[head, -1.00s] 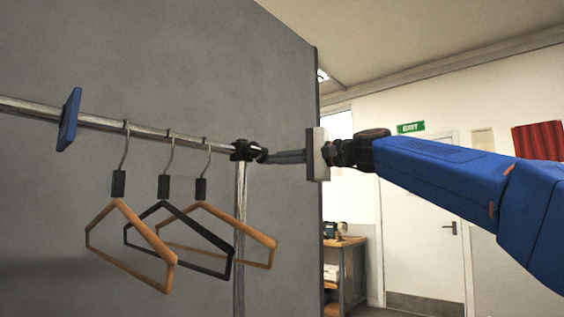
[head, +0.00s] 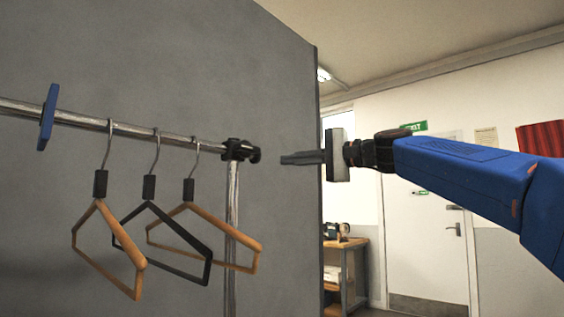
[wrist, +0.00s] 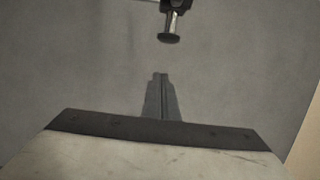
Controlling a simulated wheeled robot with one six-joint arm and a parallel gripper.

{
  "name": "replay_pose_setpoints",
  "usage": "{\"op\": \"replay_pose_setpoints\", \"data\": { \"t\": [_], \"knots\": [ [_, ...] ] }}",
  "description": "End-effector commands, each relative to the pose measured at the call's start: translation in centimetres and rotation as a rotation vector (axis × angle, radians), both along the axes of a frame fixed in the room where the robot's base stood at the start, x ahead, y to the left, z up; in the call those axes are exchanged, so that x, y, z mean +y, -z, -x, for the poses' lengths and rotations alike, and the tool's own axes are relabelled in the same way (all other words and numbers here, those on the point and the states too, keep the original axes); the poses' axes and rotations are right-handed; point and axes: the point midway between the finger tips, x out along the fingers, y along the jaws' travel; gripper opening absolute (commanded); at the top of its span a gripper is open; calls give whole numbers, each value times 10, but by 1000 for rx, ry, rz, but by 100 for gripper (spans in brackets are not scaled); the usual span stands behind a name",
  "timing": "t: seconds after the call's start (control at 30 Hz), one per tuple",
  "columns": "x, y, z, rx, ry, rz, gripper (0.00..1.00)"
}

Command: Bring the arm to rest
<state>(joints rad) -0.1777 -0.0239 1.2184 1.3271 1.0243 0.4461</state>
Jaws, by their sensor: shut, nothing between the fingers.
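My gripper (head: 284,159) is shut and empty in the head view, held level and pointing left. Its fingertips are apart from the black clamp (head: 240,151) at the end of the clothes rail, a little to the right of it. My blue arm reaches in from the right edge. In the wrist view my gripper (wrist: 160,76) shows its two fingers together, with the clamp's dark knob (wrist: 169,38) ahead of the tips and nothing between them.
The metal rail (head: 85,120) carries a blue divider (head: 47,117) and several hangers, among them a black one (head: 172,240). A grey wall panel (head: 200,60) stands behind. A wooden shelf unit (head: 346,270) and a white door (head: 425,250) are further back at right.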

Motion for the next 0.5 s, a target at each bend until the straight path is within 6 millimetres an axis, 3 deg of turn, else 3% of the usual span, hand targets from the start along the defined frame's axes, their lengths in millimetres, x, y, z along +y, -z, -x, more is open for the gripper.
{"op": "replay_pose_setpoints", "data": {
  "t": [0.2, 0.5],
  "knots": [
    [-33, 0, 14, -2, 3, 0, 0],
    [-54, 0, 24, -1, 1, 0, 0]
  ]
}}
